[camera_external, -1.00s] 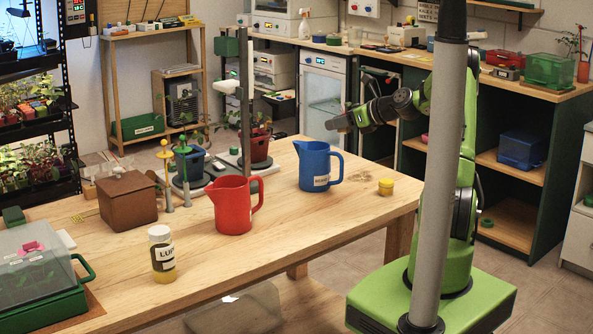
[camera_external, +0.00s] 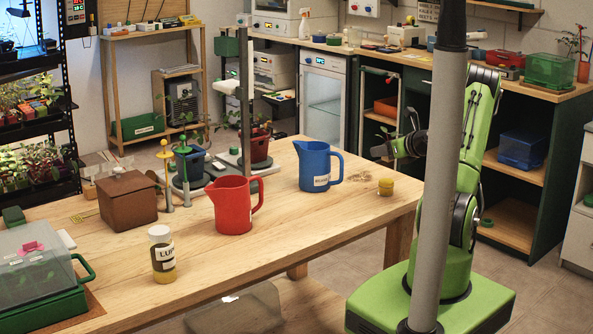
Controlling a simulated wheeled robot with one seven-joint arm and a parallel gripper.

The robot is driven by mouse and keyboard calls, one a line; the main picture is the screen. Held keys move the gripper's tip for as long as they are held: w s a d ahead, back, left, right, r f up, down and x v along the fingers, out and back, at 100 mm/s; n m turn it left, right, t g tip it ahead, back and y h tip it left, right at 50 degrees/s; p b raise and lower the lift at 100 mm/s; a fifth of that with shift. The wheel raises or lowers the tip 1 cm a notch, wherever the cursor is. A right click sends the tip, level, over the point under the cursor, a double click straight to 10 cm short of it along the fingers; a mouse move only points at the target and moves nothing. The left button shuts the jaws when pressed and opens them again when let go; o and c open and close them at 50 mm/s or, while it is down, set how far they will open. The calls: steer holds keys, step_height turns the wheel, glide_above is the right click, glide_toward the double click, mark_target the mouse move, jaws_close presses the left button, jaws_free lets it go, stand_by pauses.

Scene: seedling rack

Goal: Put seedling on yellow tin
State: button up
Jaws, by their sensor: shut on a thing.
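The yellow tin (camera_external: 386,187) is a small round yellow tin standing on the wooden table near its right end. My gripper (camera_external: 381,152) is above the table, over and slightly left of the tin, with a clear gap between them. It is shut on a small seedling (camera_external: 383,131), whose thin leaves seem to show just above the fingers. The seedling's lower part is hidden by the fingers, and it is too small to make out well.
A blue jug (camera_external: 319,166) stands left of the tin, and a red jug (camera_external: 232,207) is farther left. A labelled jar (camera_external: 162,256), a brown box (camera_external: 127,201) and potted plants stand on the left part of the table. The table's right edge is close to the tin.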

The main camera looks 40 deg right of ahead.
mark_target(382, 179)
steer(key=shift+f+b, duration=0.95)
steer(key=shift+f, duration=2.2)
steer(key=o, duration=1)
